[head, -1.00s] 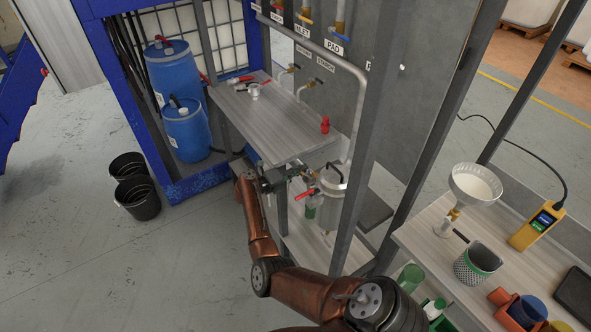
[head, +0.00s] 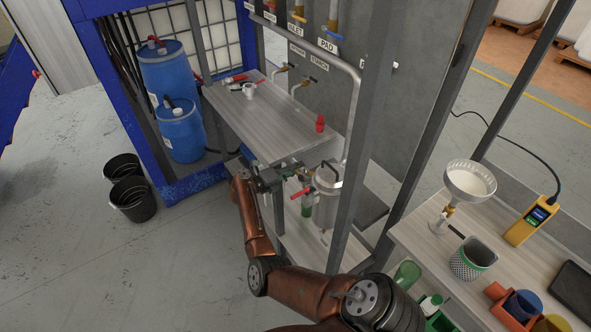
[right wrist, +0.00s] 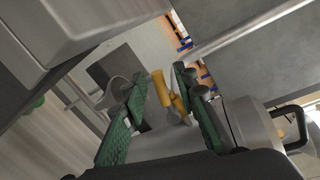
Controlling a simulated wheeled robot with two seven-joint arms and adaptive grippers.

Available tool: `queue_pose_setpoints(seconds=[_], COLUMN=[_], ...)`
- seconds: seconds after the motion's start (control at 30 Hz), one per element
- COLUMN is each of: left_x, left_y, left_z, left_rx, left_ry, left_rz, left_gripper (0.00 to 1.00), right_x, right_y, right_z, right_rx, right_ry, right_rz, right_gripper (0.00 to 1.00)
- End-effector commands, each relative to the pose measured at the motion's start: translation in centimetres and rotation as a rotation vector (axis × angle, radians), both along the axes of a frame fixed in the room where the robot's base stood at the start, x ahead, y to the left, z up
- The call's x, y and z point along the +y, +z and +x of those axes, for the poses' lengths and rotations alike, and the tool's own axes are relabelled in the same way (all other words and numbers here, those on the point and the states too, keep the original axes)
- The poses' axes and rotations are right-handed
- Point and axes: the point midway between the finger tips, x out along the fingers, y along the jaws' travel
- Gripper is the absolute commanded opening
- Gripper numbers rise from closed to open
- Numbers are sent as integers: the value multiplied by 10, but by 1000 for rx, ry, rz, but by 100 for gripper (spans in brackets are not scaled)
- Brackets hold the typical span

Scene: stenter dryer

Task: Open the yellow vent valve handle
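The yellow valve handle (right wrist: 160,90) shows in the right wrist view as a short yellow lever between the two green-padded fingers of my right gripper (right wrist: 157,78). The fingers are apart, with gaps visible beside the handle, so the gripper is open around it. A second yellow piece (right wrist: 178,104) sits close to the handle, near the right finger. In the head view my right gripper (head: 290,174) is beside the metal canister (head: 327,184) under the table's front corner. The yellow handle is too small or hidden to make out there. My left gripper is not in view.
A red-handled valve (head: 302,193) is close to my gripper. A grey upright post (head: 358,150) stands right of the canister. The wooden table (head: 258,125) is above and behind. A side bench (head: 415,235) with a funnel (head: 470,180) stands at right.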

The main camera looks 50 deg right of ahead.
Motion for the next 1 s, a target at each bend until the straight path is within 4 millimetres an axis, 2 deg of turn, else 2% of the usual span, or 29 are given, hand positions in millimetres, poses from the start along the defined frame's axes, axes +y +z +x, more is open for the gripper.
queue_pose_setpoints(seconds=[0.17,0.4,0.6,0.8,1.0], left_x=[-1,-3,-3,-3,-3], left_y=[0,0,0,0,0], left_z=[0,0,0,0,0], left_rx=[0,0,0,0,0], left_ry=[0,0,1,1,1], left_rz=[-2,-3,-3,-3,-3], left_gripper=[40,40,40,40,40], right_x=[20,69,101,115,116], right_y=[3,12,19,22,22], right_z=[4,14,19,21,22], right_rx=[-1,-1,-1,1,0], right_ry=[2,4,3,2,1], right_rz=[2,3,2,0,1], right_gripper=[27,27,27,27,27])
